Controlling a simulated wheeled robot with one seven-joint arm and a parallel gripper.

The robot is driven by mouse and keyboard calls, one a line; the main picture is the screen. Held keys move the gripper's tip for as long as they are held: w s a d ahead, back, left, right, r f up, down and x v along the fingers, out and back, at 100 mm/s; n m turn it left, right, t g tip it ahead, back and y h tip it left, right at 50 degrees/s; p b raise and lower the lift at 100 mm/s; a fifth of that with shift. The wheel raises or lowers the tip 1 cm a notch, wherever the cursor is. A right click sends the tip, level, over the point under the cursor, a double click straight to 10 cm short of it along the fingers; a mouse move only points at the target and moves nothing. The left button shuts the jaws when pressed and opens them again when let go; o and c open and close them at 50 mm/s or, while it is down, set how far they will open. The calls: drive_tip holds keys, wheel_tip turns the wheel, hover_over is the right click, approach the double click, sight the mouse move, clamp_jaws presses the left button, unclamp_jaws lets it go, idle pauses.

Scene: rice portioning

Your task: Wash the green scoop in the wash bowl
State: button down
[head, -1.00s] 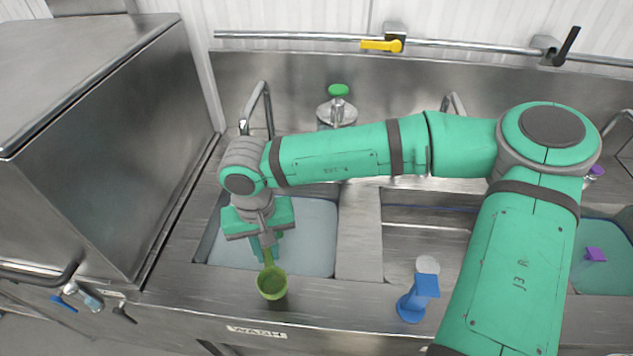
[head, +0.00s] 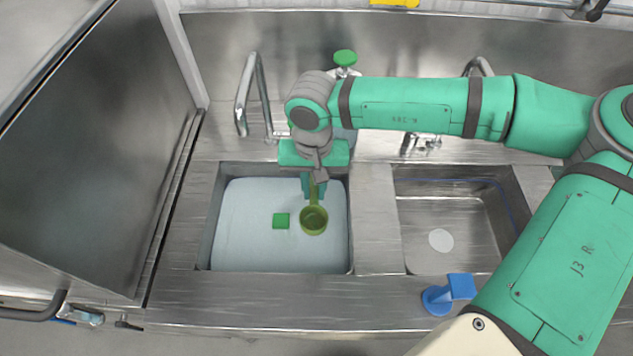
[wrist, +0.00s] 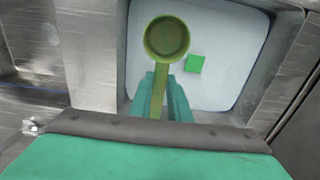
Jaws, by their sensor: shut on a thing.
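The green scoop (head: 313,220) is held by its handle in my gripper (head: 314,186), which is shut on it. The scoop's cup points toward the front of the sink, over the wash bowl (head: 235,255), a left basin filled with pale bluish water. In the wrist view the scoop (wrist: 167,38) extends out from between the teal fingers (wrist: 160,95), with brownish residue or shading inside its cup. I cannot tell whether the cup touches the water. A small green square (head: 281,221) lies in the basin just left of the scoop.
An empty metal basin (head: 440,215) with a pale disc is to the right, beyond a steel divider (head: 374,220). A blue object (head: 452,292) stands on the front ledge. A faucet (head: 252,95) rises behind the wash bowl; a large steel box (head: 90,150) is at left.

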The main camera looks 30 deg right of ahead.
drive_tip(key=f, duration=1.2)
drive_tip(key=s+f, duration=0.1)
drive_tip(key=f, duration=0.5)
drive_tip(key=shift+d+f, duration=0.2)
drive_tip(key=shift+f, duration=0.15)
drive_tip(key=shift+w+f, duration=0.1)
drive_tip(key=shift+f, duration=1.55)
drive_tip(key=shift+a, duration=0.1)
